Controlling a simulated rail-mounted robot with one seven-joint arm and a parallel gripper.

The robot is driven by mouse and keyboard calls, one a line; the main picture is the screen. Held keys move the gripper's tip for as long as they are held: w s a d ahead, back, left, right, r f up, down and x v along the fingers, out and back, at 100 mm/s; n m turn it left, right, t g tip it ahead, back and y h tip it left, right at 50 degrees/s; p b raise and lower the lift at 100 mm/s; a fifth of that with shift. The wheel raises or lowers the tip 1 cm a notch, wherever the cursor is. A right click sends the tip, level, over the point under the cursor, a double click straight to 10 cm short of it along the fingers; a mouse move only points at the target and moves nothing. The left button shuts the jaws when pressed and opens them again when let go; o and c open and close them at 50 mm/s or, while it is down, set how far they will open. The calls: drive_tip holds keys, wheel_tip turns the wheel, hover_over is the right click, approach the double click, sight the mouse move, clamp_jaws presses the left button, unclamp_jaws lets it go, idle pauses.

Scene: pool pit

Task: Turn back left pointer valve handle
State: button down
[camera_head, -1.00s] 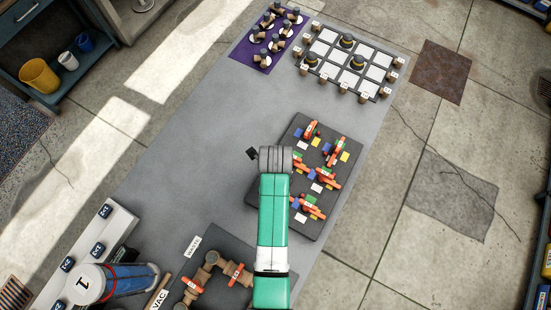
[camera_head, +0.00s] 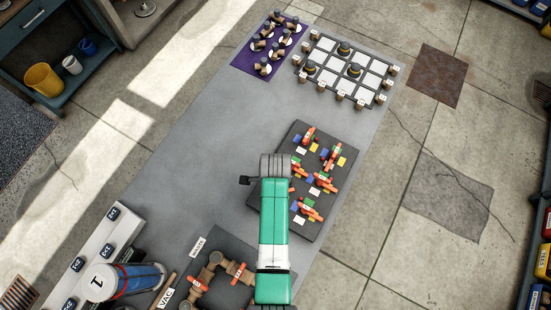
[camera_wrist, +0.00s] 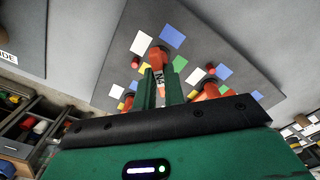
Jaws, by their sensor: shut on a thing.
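The dark valve board (camera_head: 311,232) lies on the grey mat, with several orange pointer handles and small coloured squares on it. In the head view a back handle (camera_head: 308,135) and others to its right and front show clear of my arm. In the wrist view my gripper (camera_wrist: 160,82) has its two green fingers around an orange pointer handle (camera_wrist: 157,58), shut on it. A white label with black lettering shows between the fingers. A second orange handle (camera_wrist: 209,92) stands to the right. In the head view my arm hides the fingers and the held handle.
A tiled grid board (camera_head: 362,88) and a purple mat with valves (camera_head: 242,62) lie at the back. A dark board with brown pipes (camera_head: 213,272) and a blue cylinder (camera_head: 139,277) are at the front left. The grey mat is bare left of the valve board.

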drive_tip(key=n+p, duration=0.1)
drive_tip(key=n, duration=0.2)
drive_tip(key=shift+r+n, duration=0.15)
drive_tip(key=shift+n, duration=0.15)
drive_tip(key=n+p, duration=0.1)
drive_tip(key=n, duration=0.2)
drive_tip(key=shift+n, duration=0.3)
drive_tip(key=n, duration=0.3)
drive_tip(key=shift+n+p, duration=0.4)
drive_tip(key=n, duration=0.3)
drive_tip(key=shift+n, duration=0.3)
drive_tip(key=n+p, duration=0.1)
drive_tip(key=n, duration=0.5)
drive_tip(key=shift+w, duration=0.1)
drive_tip(key=n, duration=0.5)
drive_tip(key=shift+n+p, duration=0.35)
drive_tip(key=shift+n, duration=0.35)
drive_tip(key=c, duration=1.5)
unclamp_jaws()
